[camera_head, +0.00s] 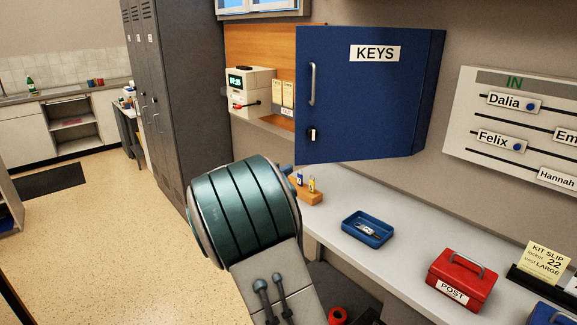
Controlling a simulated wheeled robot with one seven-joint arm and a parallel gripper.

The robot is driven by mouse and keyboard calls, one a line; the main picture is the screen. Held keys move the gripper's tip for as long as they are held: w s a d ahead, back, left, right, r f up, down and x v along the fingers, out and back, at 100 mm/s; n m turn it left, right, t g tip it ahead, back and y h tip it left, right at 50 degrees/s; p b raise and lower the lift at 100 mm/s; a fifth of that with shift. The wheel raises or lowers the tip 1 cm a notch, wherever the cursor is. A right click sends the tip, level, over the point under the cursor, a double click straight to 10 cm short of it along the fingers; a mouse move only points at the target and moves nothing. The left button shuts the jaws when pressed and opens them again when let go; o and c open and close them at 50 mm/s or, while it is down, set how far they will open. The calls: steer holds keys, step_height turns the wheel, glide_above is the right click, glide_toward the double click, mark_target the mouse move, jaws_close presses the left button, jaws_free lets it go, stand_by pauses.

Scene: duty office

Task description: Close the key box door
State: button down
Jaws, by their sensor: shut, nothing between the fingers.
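The blue key box door (355,100) is at the upper middle, with a white KEYS label. It appears swung out from the wall, with its free left edge toward me and its hinge side at the right. A grey vertical handle (312,84) is near that left edge, with a lock (312,134) below it. The blue box body (428,95) shows as a narrow strip at the right; its inside is hidden behind the door. My arm rises from the bottom middle, its big green-grey joint below and left of the door. My gripper is not visible.
A grey counter (400,240) runs below the door, holding a blue tray (367,230), a red POST cash box (462,280) and a wooden block (308,195). Tall grey lockers (175,100) stand left. A name board (520,130) hangs right. Floor (90,250) at left is open.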

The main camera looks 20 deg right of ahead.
mark_target(306, 150)
steer(key=p+x, duration=0.1)
steer(key=x, duration=0.2)
steer(key=w+p+x, duration=0.1)
steer(key=x, duration=0.3)
steer(key=a+p+x, duration=0.1)
steer(key=p+x, duration=0.1)
steer(key=x, duration=0.1)
steer(key=shift+w+d, duration=0.2)
steer(key=shift+w, duration=0.15)
steer(key=shift+w+d, duration=0.1)
steer(key=shift+w, duration=0.7)
